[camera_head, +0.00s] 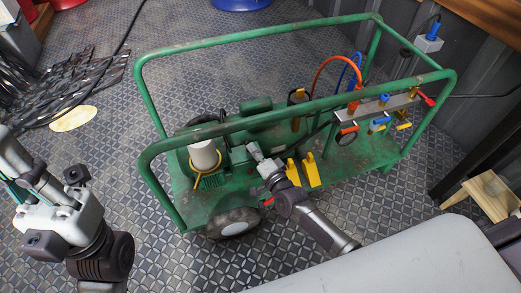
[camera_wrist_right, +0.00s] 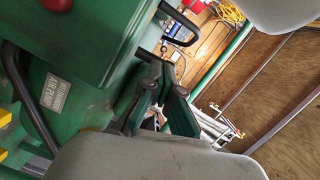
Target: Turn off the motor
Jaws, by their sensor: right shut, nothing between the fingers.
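The motor is part of a green machine (camera_head: 215,165) inside a green tube-frame cart (camera_head: 250,124). A red knob or button (camera_wrist_right: 57,4) shows on a green housing at the top edge of the right wrist view. My right gripper (camera_head: 254,151) reaches in over the cart's near side, next to the white cylinder (camera_head: 204,156). It is shut and empty; in the right wrist view its dark fingers (camera_wrist_right: 160,75) are beside the green housing. I cannot tell whether it touches anything. My left arm is at the left edge, away from the cart; its finger state is unclear.
Yellow pedals or levers (camera_head: 303,172) sit beside my right gripper. A valve bar (camera_head: 375,107) with red, blue and yellow handles is at the cart's right. Black cables (camera_head: 75,88) lie on the floor at left. A wooden stool (camera_head: 485,195) stands at right.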

